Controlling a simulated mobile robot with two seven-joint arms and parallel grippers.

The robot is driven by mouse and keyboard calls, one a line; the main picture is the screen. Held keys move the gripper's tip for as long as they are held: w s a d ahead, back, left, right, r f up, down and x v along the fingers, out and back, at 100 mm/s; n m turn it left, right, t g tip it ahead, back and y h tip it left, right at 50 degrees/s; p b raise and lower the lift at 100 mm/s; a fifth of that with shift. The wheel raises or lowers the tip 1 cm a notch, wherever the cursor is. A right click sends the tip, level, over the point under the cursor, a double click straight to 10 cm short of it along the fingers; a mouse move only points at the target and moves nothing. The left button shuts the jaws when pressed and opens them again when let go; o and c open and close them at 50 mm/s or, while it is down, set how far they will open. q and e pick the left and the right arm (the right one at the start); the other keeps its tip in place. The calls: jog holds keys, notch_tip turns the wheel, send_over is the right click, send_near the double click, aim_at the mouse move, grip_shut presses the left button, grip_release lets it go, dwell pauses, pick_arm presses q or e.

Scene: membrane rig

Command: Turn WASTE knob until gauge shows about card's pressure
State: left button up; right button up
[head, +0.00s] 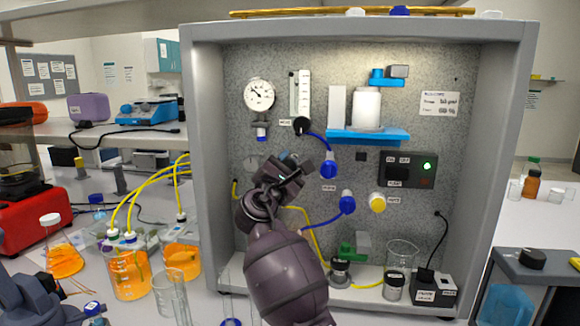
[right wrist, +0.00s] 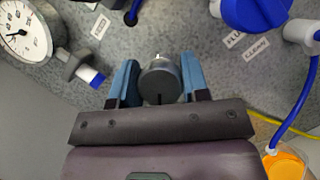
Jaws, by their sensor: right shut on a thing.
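My right gripper (head: 288,165) reaches up to the speckled panel in the head view. In the right wrist view its blue fingers (right wrist: 159,88) are shut on a round dark grey knob (right wrist: 158,76), one finger on each side. The gripper mostly hides this knob in the head view, and I cannot read its label. The white round gauge (head: 259,95) is at the panel's upper left, and also shows in the right wrist view (right wrist: 22,32). Its needle shows, but its scale is too small to read surely. The white card (head: 439,104) is at upper right; its print is blurred.
A blue shelf (head: 367,136) holds a white vessel. A beaker (head: 396,285) stands at the panel's foot. Flasks of orange liquid (head: 131,283) and yellow tubes are at left.

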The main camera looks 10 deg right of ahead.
jog(key=o, duration=0.9)
jog(key=shift+o, duration=0.2)
jog(key=shift+s+f, duration=0.1)
